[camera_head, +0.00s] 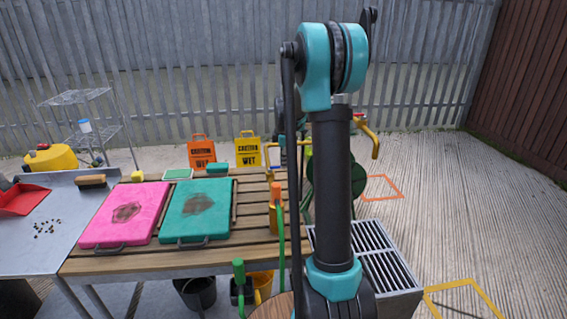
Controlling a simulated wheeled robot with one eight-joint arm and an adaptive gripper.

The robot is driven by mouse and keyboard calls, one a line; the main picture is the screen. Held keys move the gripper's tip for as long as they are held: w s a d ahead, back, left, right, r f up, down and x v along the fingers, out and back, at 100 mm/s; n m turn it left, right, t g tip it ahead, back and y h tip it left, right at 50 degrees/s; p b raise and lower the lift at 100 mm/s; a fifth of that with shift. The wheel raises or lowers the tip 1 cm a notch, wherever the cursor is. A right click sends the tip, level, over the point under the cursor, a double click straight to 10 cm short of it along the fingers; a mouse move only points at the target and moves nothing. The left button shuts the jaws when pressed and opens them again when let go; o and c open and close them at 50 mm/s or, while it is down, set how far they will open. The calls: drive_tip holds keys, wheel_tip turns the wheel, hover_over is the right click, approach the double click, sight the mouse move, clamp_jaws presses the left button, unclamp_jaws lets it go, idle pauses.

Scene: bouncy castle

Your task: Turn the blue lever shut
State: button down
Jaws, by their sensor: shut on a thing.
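I cannot make out the blue lever in the head view; the area behind my arm is mostly covered. A bent yellow pipe (374,141) with a small red part on top shows just right of my arm, beyond the slatted table. A yellow bar (266,154) shows left of my arm, with a small bluish patch beside it that is too small to identify. My upright arm and its elbow stand in front of this spot. My gripper is hidden behind the arm, so its hold cannot be seen.
A slatted wooden table (250,209) carries a pink board (152,200) and a green board (176,226), both stained. Orange and yellow wet-floor signs (248,148) stand behind.

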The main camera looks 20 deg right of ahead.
drive_tip(key=c, duration=1.6)
unclamp_jaws()
drive_tip(key=shift+r, duration=0.1)
wheel_tip(320, 180, up, 12)
drive_tip(key=s, duration=0.2)
drive_tip(key=shift+s+a+f, duration=0.15)
drive_tip(key=shift+f, duration=0.05)
drive_tip(key=shift+s, duration=0.1)
